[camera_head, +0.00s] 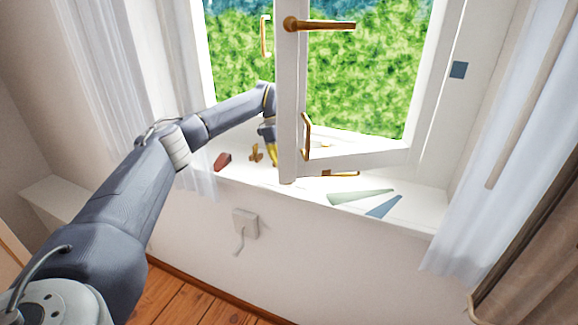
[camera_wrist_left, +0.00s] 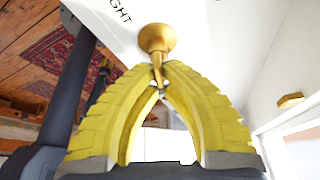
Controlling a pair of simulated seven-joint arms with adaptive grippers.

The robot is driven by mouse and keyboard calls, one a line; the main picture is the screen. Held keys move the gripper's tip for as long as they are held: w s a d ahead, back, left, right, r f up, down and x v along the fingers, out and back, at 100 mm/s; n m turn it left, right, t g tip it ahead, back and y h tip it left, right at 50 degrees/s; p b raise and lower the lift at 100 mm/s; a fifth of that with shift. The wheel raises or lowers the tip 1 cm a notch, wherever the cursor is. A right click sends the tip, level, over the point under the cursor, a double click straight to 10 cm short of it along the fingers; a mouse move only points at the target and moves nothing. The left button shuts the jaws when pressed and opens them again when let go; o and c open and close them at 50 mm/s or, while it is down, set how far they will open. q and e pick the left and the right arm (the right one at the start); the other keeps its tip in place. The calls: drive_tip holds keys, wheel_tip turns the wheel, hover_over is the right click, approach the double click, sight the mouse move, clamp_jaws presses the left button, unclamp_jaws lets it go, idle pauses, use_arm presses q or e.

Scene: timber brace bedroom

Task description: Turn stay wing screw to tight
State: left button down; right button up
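In the left wrist view, the brass wing screw (camera_wrist_left: 155,40) has a round head and a thin wing pointing toward my fingers. My left gripper (camera_wrist_left: 161,78) has its yellow fingertips together on that wing. Part of the lettering "GHT" shows on the white surface beside it. In the head view, my left gripper (camera_head: 271,150) is down at the sill, partly hidden by its own wrist and close to the open window's edge. The screw between its fingers cannot be made out there. My right gripper is in neither view.
The open casement (camera_head: 291,120) stands just right of my left gripper. A brass fitting (camera_head: 256,153) and a red wedge (camera_head: 222,161) are left of it on the sill. A green wedge (camera_head: 358,197) and a blue wedge (camera_head: 384,207) lie to the right. A curtain (camera_head: 110,80) hangs behind my left arm.

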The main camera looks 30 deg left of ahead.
use_arm(q)
drive_tip(key=m+g, duration=0.1)
drive_tip(key=m, duration=0.1)
drive_tip(key=m+g, duration=0.1)
drive_tip(key=m, duration=0.2)
drive_tip(key=shift+s+m+y, duration=0.1)
drive_tip(key=shift+m+y, duration=0.2)
drive_tip(key=shift+y, duration=0.1)
idle(0.4)
drive_tip(key=c, duration=1.6)
unclamp_jaws()
drive_tip(key=shift+o, duration=0.2)
